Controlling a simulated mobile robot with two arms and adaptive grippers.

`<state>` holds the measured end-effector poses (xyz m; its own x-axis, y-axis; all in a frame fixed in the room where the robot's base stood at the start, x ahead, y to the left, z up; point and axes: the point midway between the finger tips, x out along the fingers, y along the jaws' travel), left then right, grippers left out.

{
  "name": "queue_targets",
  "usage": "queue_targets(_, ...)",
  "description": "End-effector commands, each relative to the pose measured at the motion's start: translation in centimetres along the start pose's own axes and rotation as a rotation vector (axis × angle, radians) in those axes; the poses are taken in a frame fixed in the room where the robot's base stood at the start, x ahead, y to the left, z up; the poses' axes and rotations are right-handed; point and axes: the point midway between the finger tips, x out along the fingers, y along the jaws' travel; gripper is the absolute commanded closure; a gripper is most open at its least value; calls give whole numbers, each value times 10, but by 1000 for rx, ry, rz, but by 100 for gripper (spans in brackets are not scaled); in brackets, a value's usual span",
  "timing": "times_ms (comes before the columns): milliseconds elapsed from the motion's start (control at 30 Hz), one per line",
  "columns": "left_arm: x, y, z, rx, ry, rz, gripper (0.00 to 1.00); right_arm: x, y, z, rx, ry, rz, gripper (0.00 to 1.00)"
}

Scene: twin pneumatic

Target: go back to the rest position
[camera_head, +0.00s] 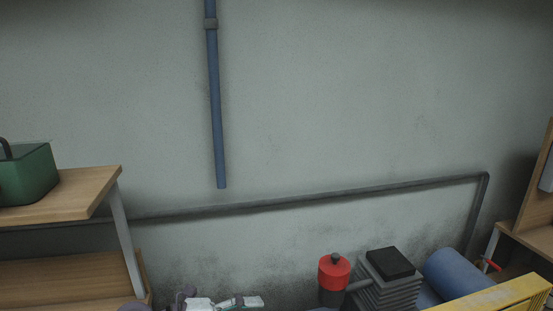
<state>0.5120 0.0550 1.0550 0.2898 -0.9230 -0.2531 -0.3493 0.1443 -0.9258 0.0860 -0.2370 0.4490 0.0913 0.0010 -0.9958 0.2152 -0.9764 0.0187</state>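No gripper of mine can be made out in the head view. White and dark parts, with purple bits beside them, show at the bottom edge, left of centre; they may belong to my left arm. They are cut off by the frame, and no fingertips show. Nothing of my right arm can be made out.
A wooden shelf unit (72,202) with a green box (27,176) stands at left. At lower right are a red-topped canister (334,272), a grey stack with a black top (388,263), a blue cylinder (457,274) and a yellow piece (500,297). A blue pipe (216,110) runs down the wall.

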Motion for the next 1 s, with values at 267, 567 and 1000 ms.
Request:
queue_targets(267,-61,-78,3,-374,-278,-858,41,0,1,1,2,-3,2,34)
queue_targets(567,-153,82,45,-1131,-1014,-983,41,0,0,1,3,-3,1,34)
queue_targets(1000,-164,246,-62,-1709,-1408,-404,41,0,-5,0,5,-1,-6,34)
